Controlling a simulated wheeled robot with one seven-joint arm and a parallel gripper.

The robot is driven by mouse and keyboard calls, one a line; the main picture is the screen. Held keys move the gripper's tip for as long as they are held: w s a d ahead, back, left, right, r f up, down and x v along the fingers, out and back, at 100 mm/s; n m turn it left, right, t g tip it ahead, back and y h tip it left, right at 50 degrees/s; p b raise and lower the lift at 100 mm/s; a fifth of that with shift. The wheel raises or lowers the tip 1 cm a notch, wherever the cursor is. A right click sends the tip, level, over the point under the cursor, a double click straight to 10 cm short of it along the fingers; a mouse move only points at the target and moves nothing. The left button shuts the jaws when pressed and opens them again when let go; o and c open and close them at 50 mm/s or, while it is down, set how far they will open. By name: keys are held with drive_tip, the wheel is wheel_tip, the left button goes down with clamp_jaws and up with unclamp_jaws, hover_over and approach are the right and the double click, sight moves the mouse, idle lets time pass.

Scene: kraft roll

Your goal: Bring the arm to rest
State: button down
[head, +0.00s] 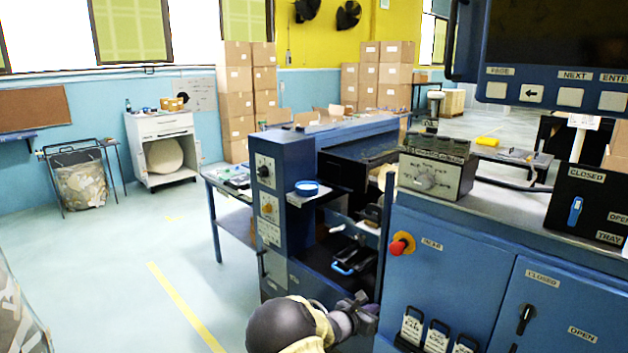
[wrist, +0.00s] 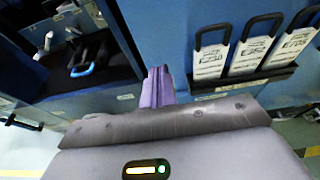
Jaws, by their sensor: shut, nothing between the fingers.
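My arm shows at the bottom centre of the head view, and my gripper (head: 366,304) is at its end, low in front of the blue machine (head: 440,262). In the wrist view my gripper's fingers (wrist: 158,86) are shut together, with nothing between them. Beyond them in the wrist view is the blue machine front, with several tags with black loop handles (wrist: 250,50) to the right. A blue-handled part (wrist: 82,68) sits in the dark opening to the left. I cannot tell the exact gap between the fingers and the machine.
The machine carries a red knob (head: 401,244), a control box (head: 437,175) and a dark screen (head: 560,40). A small blue-rimmed dish (head: 307,188) sits on a ledge. Stacked cartons (head: 238,95) and a white cabinet (head: 162,145) stand behind.

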drive_tip(key=s+d+r+m+g+y+p, duration=0.2)
drive_tip(key=s+d+r+m+g, duration=0.15)
drive_tip(key=s+m, duration=0.45)
drive_tip(key=s+d+r+m+g+y+p, duration=0.1)
drive_tip(key=s+d+r+m+g+p, duration=0.25)
drive_tip(key=s, duration=0.55)
drive_tip(key=s+a+r+m+y+p, duration=0.2)
drive_tip(key=s+a+r+m+y, duration=0.1)
drive_tip(key=s+m, duration=0.4)
drive_tip(key=s+a+r+m+y+p, duration=0.1)
drive_tip(key=s+a+r+m+y, duration=0.3)
drive_tip(key=s+r+m, duration=0.3)
drive_tip(key=s+a+m, duration=0.1)
drive_tip(key=s, duration=0.4)
drive_tip(key=shift+g+p, duration=0.3)
drive_tip(key=shift+p, duration=0.1)
drive_tip(key=shift+r+m, duration=0.1)
drive_tip(key=shift+m, duration=0.15)
drive_tip(key=shift+s+d, duration=0.15)
drive_tip(key=shift+s, duration=0.1)
drive_tip(key=shift+w, duration=0.1)
